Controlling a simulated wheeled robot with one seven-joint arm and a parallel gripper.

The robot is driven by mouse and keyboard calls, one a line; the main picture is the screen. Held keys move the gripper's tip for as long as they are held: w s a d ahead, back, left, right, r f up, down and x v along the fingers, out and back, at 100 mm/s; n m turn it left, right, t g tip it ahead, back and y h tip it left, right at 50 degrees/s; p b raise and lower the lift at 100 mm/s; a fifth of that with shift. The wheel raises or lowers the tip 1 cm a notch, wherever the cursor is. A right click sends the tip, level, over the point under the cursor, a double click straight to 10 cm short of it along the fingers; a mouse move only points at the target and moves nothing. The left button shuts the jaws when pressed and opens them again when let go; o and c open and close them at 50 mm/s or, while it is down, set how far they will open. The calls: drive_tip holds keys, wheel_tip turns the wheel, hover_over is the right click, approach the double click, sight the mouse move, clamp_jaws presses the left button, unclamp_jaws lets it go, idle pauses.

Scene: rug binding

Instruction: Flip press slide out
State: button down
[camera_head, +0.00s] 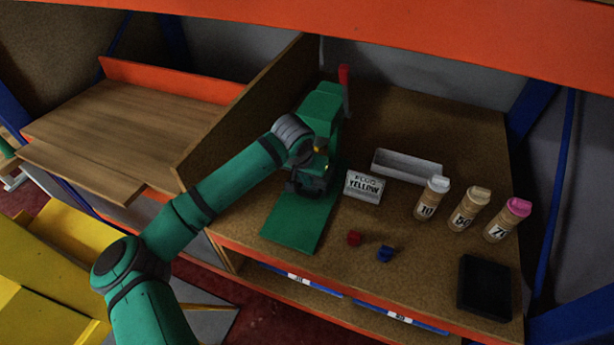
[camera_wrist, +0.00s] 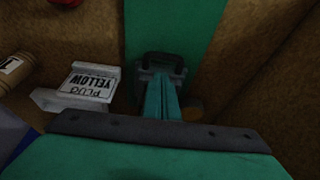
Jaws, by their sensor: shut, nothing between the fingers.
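A green press (camera_head: 322,105) with a red lever (camera_head: 345,78) stands at the back left of the bench, its long green base plate (camera_head: 292,232) reaching toward the front edge. A dark slide with a looped handle (camera_wrist: 162,60) lies on the green base in the wrist view; in the head view my wrist largely hides that spot. My gripper (camera_wrist: 166,80) is shut, its teal fingers together and empty, with the tips close to the slide's handle. Whether they touch it I cannot tell. In the head view my gripper (camera_head: 310,182) is low over the base, in front of the press column.
A card reading PLUG YELLOW (camera_head: 364,187) stands just right of the press. Behind it is a grey tray (camera_head: 410,168). Labelled bottles (camera_head: 467,210) and a black tray (camera_head: 485,288) are further right. A red plug (camera_head: 354,239) and a blue plug (camera_head: 385,254) lie near the front.

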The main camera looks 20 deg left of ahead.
drive_tip(key=x, duration=0.5)
drive_tip(key=shift+f, duration=0.5)
drive_tip(key=shift+w+d, duration=0.1)
